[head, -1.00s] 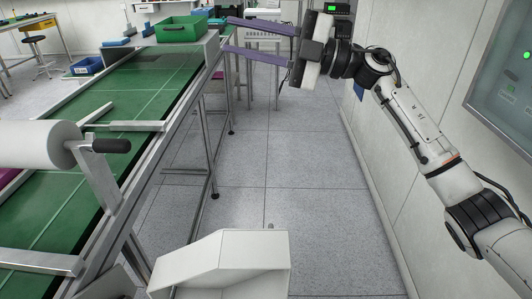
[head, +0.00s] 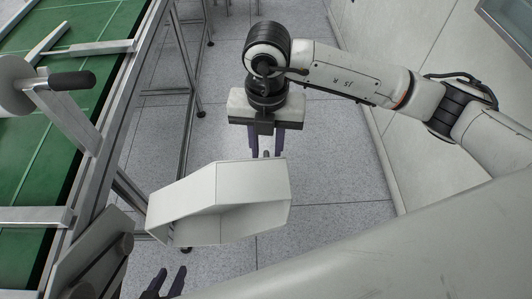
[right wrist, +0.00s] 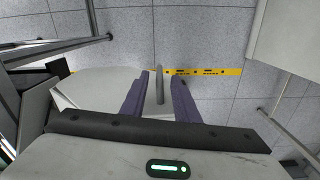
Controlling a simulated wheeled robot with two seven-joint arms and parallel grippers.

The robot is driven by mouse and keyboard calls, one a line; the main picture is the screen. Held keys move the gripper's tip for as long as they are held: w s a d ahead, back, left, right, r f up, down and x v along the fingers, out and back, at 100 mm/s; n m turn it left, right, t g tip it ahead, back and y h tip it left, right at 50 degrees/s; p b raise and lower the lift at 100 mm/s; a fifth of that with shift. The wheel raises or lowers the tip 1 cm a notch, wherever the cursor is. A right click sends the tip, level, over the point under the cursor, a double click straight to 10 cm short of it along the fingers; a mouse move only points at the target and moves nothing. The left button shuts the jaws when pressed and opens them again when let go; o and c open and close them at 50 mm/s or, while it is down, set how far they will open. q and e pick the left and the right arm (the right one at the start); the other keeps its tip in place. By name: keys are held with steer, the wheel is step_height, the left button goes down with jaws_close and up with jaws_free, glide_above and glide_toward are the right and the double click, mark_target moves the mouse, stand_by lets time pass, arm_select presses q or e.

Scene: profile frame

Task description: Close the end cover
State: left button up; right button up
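The end cover (head: 235,190) is a pale, hollow, angular shell in the lower middle of the head view, standing out to the right of the conveyor frame. Its open inner side faces me. A short grey peg-like handle (head: 267,154) sticks up from its far edge. My right gripper (head: 267,150) points down at that edge, open, with one purple finger on each side of the handle. In the right wrist view, the handle (right wrist: 159,85) stands between the fingers with gaps on both sides. My left gripper (head: 166,281) is open and empty at the bottom, left of the cover.
The green conveyor (head: 70,125) with its metal frame and a white roller (head: 14,84) is on the left. A grey panel (head: 95,262) stands at lower left near my left gripper. A wall (head: 400,80) bounds the right side. The tiled floor between is clear.

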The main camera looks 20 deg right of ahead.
steer(key=shift+f, duration=1.9)
jaws_close()
